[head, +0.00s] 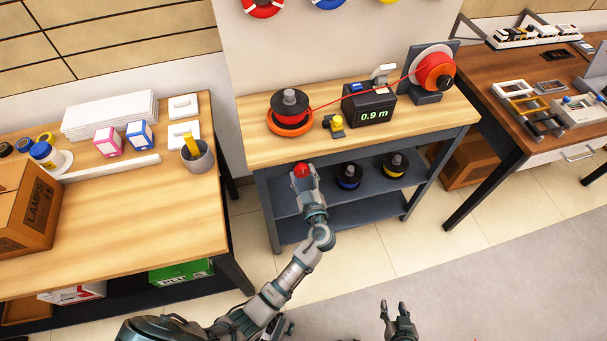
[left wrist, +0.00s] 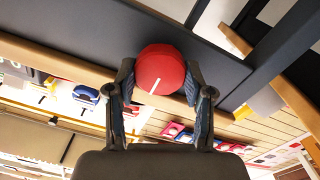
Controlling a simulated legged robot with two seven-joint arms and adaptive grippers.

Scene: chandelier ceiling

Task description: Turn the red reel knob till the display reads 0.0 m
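The red reel knob (head: 301,169) is at the front edge of the middle bench. In the left wrist view the knob (left wrist: 161,67) is round, with a short white mark pointing to the lower left. My left gripper (head: 302,174) is at the knob, with its fingertips (left wrist: 160,82) against both sides of it. The display (head: 374,116) on the dark box reads 0.9 m. A red line runs from the left reel (head: 290,104) past the box to the red reel (head: 436,71) at right. My right gripper (head: 394,308) is open and empty, low in front of the bench.
The middle bench top (head: 248,152) also holds a small yellow and black part (head: 335,125). Two dark spools stand on the shelf (head: 325,215) below. A cluttered wooden table (head: 150,205) stands at left and a brown table (head: 490,95) at right. The floor in front is clear.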

